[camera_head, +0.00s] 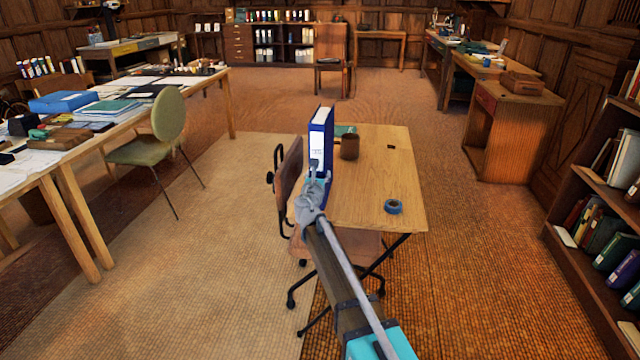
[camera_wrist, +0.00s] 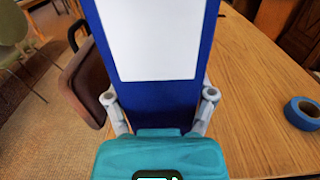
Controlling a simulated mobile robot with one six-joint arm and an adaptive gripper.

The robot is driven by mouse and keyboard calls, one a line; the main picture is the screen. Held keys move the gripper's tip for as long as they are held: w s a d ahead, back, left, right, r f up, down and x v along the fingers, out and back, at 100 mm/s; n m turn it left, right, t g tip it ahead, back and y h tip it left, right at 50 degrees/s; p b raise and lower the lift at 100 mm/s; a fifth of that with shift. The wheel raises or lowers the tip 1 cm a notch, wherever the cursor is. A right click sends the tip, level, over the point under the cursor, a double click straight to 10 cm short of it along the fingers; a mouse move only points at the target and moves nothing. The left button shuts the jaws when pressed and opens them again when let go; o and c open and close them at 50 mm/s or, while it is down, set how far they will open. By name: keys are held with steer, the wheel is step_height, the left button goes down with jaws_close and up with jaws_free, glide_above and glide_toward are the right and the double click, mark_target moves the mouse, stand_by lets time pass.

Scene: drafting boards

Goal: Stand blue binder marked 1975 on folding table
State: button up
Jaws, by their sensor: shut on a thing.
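A blue binder (camera_head: 321,133) with a white spine label stands upright at the left side of the folding table (camera_head: 372,200). My gripper (camera_head: 314,182) is shut on its lower part. In the wrist view the binder (camera_wrist: 205,50) fills the middle, with one finger of my gripper (camera_wrist: 160,105) on each side of it. The year on the label cannot be read. The binder's lower end is hidden behind my gripper, so I cannot tell whether it touches the tabletop.
A brown mug (camera_head: 349,147) stands right of the binder, with a green item (camera_head: 344,130) behind it. A blue tape roll (camera_head: 393,206) lies near the table's right edge. A chair (camera_head: 288,178) stands close on the left. The middle of the tabletop is clear.

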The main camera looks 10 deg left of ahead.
steer(key=shift+f+b, duration=0.3)
steer(key=shift+f, duration=0.25)
steer(key=o, duration=1.3)
steer(key=shift+c, duration=0.2)
steer(key=shift+s, duration=0.1)
steer(key=s, duration=1.2)
steer(key=shift+a, duration=0.2)
steer(key=shift+w+f, duration=0.1)
